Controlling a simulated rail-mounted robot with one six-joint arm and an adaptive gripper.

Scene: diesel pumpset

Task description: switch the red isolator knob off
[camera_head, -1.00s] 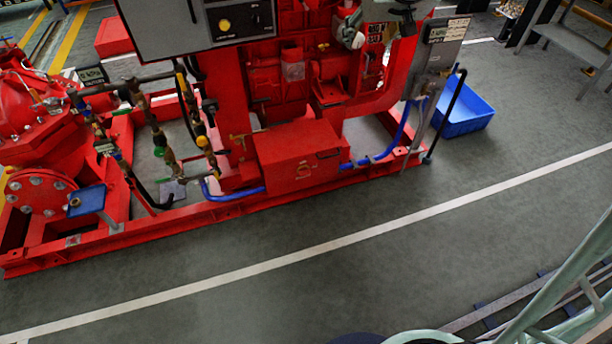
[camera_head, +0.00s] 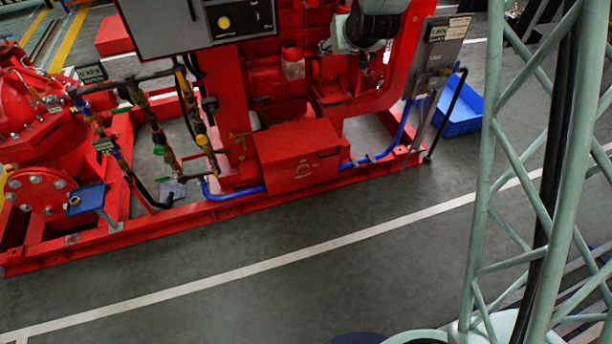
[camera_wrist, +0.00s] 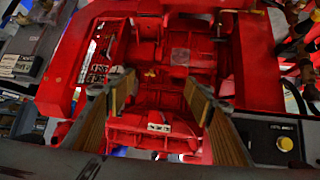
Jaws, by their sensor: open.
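I cannot clearly make out the red isolator knob in either view. A small round yellowish-red mark (camera_head: 302,170) shows on the front of the red box low on the pumpset, too small to identify. My gripper (camera_wrist: 160,95) is open in the wrist view, its two fingers wide apart with nothing between them. Beyond the fingers is the red engine (camera_wrist: 165,75), with a pale label low between them. In the head view, part of my arm (camera_head: 368,28) is in front of the engine's upper right; the fingers cannot be made out there.
A grey control panel (camera_head: 200,25) with a yellow button hangs at top left; it also shows in the wrist view (camera_wrist: 270,140). A grey sign plate (camera_head: 442,45) stands right of the engine, near a blue tray (camera_head: 462,115).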

